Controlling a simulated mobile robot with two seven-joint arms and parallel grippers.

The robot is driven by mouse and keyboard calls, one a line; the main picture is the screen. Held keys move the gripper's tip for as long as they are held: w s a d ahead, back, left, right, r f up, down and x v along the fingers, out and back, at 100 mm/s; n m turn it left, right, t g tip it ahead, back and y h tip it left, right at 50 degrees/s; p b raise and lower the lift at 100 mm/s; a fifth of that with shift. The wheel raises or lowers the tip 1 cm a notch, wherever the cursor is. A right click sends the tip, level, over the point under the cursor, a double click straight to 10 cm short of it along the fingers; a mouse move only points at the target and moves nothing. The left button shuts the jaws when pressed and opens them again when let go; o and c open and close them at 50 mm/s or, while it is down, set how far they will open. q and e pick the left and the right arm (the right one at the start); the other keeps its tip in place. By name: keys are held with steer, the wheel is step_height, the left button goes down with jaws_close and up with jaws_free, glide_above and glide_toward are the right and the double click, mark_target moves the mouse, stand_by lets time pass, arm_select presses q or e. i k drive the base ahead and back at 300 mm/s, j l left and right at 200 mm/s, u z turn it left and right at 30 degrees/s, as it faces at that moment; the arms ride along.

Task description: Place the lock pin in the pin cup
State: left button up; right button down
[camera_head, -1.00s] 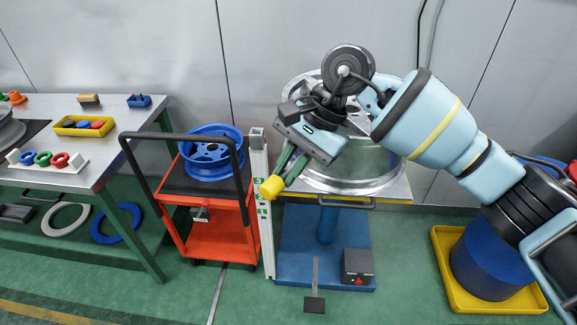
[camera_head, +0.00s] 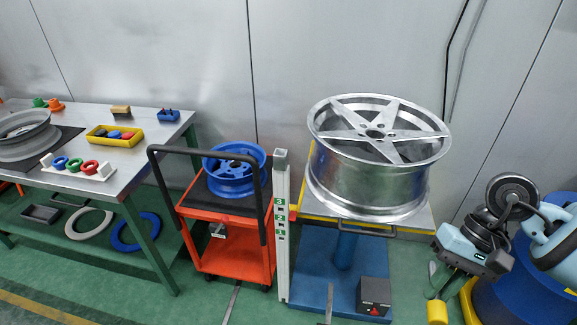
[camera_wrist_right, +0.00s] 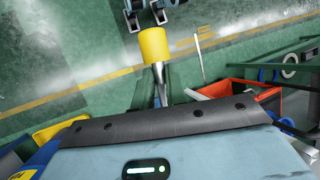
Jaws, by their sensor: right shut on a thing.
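My right gripper (camera_head: 443,291) is at the lower right of the head view, beside the blue lift stand and clear of the silver wheel. It is shut on the lock pin, which has a yellow cylindrical head (camera_head: 437,312). In the right wrist view the pin's yellow head (camera_wrist_right: 155,44) points away from the gripper (camera_wrist_right: 160,84), with a short metallic part between the fingers. The pin hangs in the air over the green floor. I cannot make out the pin cup for certain in either view. My left gripper is not in view.
A large silver wheel (camera_head: 367,180) lies on the blue lift stand (camera_head: 315,272), beside a white numbered post (camera_head: 282,225). An orange cart (camera_head: 240,258) carries a blue wheel (camera_head: 233,170). A table (camera_head: 130,158) stands at left. A blue drum (camera_head: 520,285) in a yellow tray is close by my right gripper.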

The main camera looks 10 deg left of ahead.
mark_target(280, 165)
steer(key=i+j, duration=0.9)
steer(key=z, duration=0.8)
